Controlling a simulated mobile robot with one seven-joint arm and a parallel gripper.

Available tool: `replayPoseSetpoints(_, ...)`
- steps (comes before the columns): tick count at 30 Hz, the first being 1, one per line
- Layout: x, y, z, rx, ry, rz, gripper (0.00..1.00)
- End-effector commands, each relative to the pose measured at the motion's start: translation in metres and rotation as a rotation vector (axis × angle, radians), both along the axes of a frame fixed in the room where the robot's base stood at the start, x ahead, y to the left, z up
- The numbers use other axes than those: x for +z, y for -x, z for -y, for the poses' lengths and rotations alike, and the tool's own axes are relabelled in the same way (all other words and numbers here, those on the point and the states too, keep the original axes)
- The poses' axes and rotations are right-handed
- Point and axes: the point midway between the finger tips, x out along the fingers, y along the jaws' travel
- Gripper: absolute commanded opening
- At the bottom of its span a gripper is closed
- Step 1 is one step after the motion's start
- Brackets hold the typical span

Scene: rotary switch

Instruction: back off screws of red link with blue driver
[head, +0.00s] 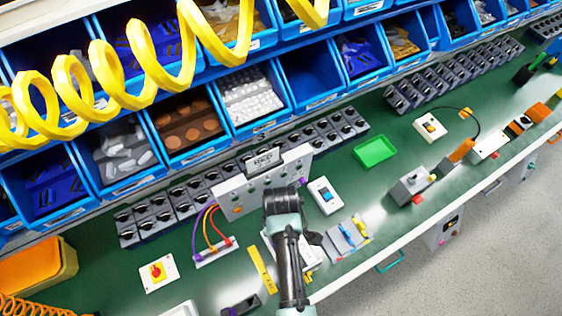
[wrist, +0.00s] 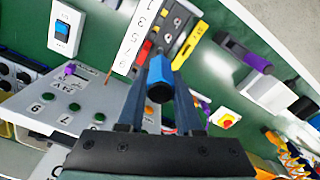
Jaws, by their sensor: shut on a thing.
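My gripper (wrist: 159,88) is shut on the blue driver (wrist: 159,68), whose dark round end faces the wrist camera. The driver's tip is hidden. Beyond it in the wrist view is a pale block (wrist: 158,27) with dark holes and printed numbers. A red piece, probably the red link (wrist: 145,52), lies on this block just left of the driver. I cannot tell whether the tip touches a screw. In the head view, my gripper (head: 284,200) points down at the bench, and my arm hides the driver and most of the block.
A grey panel (head: 240,196) with buttons stands beside the gripper, close to it. A blue rocker switch (head: 325,195) lies to the right. A yellow strip (head: 262,270) and a red-yellow rotary switch (head: 158,271) lie left. A green tray (head: 375,150) stands farther right.

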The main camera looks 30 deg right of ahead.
Motion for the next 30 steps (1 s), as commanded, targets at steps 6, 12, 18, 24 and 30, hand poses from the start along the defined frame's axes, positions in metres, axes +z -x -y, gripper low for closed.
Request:
replayPoseSetpoints(6, 0.0004, 0.0, 0.0004, -0.111, 0.0, -0.001, 0.0)
replayPoseSetpoints(12, 0.0019, 0.0003, 0.0012, -0.343, -0.001, -0.001, 0.0)
replayPoseSetpoints(18, -0.0003, 0.0002, 0.0018, -0.608, 0.0, 0.0, 0.0)
replayPoseSetpoints(24, -0.0003, 0.0004, 0.0022, -0.773, 0.0, 0.0, 0.0)
replayPoseSetpoints(30, -0.0003, 0.0007, 0.0025, -0.906, 0.0, 0.0, 0.0)
